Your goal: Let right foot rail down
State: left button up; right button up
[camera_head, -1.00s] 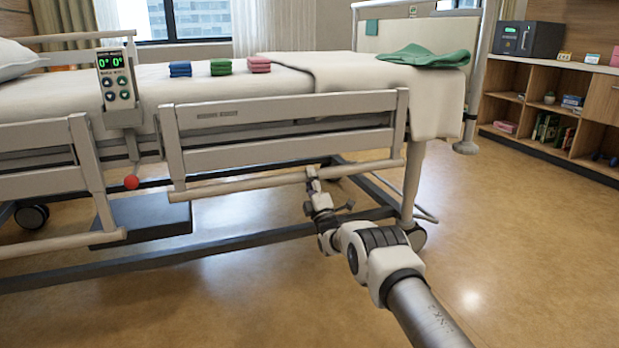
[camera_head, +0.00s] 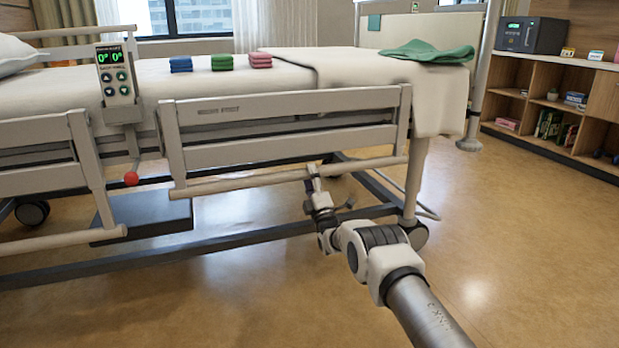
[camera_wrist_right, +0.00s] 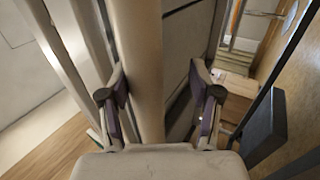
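The foot rail (camera_head: 285,126) is the beige-grey side rail along the near side of the bed's foot half, and it stands raised. Its lower round bar (camera_head: 240,184) runs along the bottom. My right gripper (camera_head: 312,182) is at this lower bar, right of its middle, reaching from below and in front. In the right wrist view, the bar (camera_wrist_right: 142,70) passes between the two open fingers of my right gripper (camera_wrist_right: 161,98). A gap shows between the bar and the right finger; contact on the left is unclear. My left gripper is not in view.
The head-side rail (camera_head: 40,158) is at the left. A control panel (camera_head: 116,75) and a red knob (camera_head: 131,179) sit between the rails. Folded cloths (camera_head: 221,62) and a green cloth (camera_head: 430,51) lie on the bed. Open floor is in front; a shelf (camera_head: 555,95) stands right.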

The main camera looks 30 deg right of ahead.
jog(key=v, duration=1.2)
